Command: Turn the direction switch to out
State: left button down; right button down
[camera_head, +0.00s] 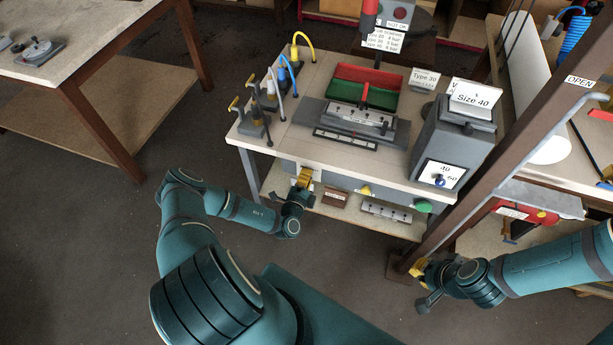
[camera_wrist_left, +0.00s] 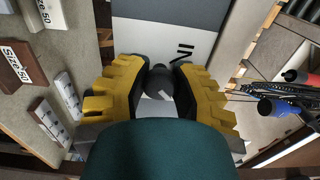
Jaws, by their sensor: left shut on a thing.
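My left gripper (camera_head: 304,178) is at the left part of the grey front panel (camera_head: 340,181) of the workbench. In the left wrist view my left gripper (camera_wrist_left: 158,88) has its yellow fingers around a dark round knob (camera_wrist_left: 158,82) with a white mark, which appears to be the direction switch, and is shut on it. A white label with partly visible dark lettering (camera_wrist_left: 182,48) is beside the knob. The gripper hides the switch in the head view. My right gripper (camera_head: 424,272) is by the foot of the brown post, its finger opening unclear.
A yellow knob (camera_head: 366,190) and a green button (camera_head: 423,206) sit further right on the panel. A grey box (camera_head: 427,140) stands on the bench's right end. The lower shelf (camera_head: 275,193) carries small blocks. The brown post (camera_head: 465,195) stands right of the bench.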

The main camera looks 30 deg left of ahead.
pick_arm(q)
jog(key=c, duration=0.7)
grip_release()
jog(key=shift+s, duration=0.15)
jog(key=v, duration=1.1)
jog(key=shift+s+d, duration=0.2)
jog(key=shift+s, duration=0.2)
